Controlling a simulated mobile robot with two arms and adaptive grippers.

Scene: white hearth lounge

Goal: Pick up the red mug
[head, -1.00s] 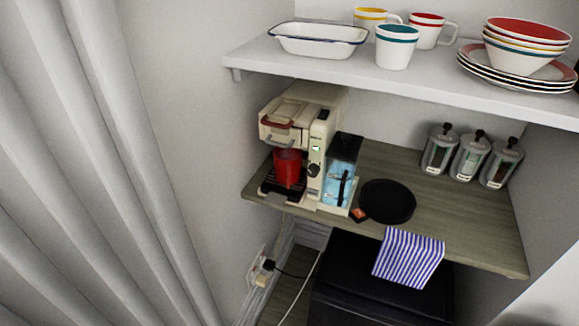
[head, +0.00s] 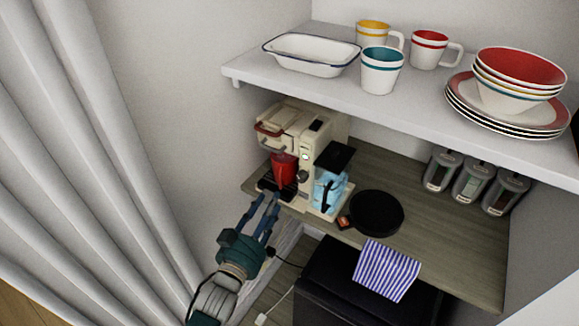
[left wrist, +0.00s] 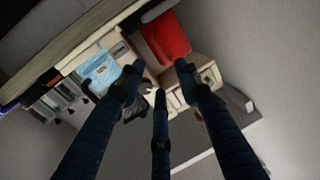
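The red mug (head: 284,169) stands on the drip tray of the cream coffee machine (head: 318,150), under its spout, on the wooden counter. My left gripper (head: 265,205) is in front of the counter edge, below and to the left of the mug, its blue fingers spread and empty. In the left wrist view the mug (left wrist: 167,38) shows beyond the fingertips, apart from them, and the open fingers of my left gripper (left wrist: 160,80) frame the machine. My right gripper is in neither view.
The white shelf (head: 300,80) above holds mugs, a dish, plates and bowls. A white curtain (head: 80,150) hangs at left.

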